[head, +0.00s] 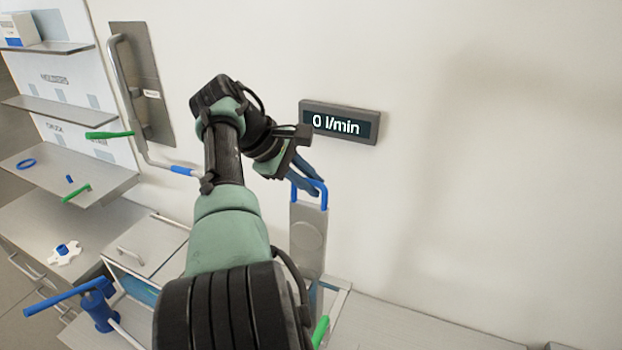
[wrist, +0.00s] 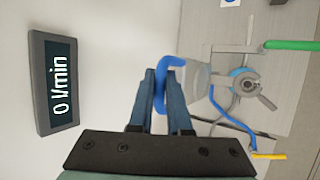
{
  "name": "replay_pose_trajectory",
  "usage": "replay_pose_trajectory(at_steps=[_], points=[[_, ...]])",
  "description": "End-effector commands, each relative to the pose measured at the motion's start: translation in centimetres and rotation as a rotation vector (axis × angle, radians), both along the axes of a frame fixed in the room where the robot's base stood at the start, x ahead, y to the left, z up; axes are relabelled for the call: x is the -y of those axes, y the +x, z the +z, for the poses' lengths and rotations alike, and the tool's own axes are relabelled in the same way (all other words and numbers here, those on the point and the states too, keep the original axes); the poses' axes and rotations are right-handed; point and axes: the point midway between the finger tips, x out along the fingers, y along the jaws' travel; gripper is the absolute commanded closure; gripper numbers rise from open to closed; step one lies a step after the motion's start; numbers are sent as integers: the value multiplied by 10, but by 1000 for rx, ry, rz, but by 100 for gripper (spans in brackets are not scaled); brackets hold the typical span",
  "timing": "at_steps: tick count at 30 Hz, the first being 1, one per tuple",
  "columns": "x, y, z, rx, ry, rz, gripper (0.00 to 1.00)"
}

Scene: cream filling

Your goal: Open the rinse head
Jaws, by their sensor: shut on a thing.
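A bright blue loop handle (head: 323,196) tops an upright grey metal plate (head: 307,240) against the wall, below a flow display (head: 340,122) that reads 0 l/min. I take this to be the rinse head's handle. My gripper (head: 305,180) reaches it from above and is shut on the blue loop. In the wrist view, the loop (wrist: 163,66) passes between my two dark blue fingertips (wrist: 162,84) and joins a pale grey part on the right. The display (wrist: 58,82) stands at the left there. My arm hides part of the area below the plate.
A wall panel with a bent grey pipe (head: 120,75) is at left. Shelves (head: 70,170) hold green-handled tools. A blue T-handled device (head: 98,305) and a lidded metal box (head: 148,243) stand lower left. A grey round fitting (wrist: 247,86) lies beyond my fingers. The wall at right is clear.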

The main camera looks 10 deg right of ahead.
Motion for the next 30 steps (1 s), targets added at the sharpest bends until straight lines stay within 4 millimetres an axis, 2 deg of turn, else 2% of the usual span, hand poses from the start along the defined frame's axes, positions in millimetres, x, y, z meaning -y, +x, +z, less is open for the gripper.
replay_pose_trajectory(at_steps=[5,6,10,23,26,30], points=[[-1,-2,-5,-10,6,0,100],[-1,-2,-6,-11,6,-1,79],[-1,-2,-5,-9,4,-1,55],[-6,-1,4,-1,0,1,54],[-17,-4,15,2,0,2,54],[-36,-10,40,0,2,3,54]])
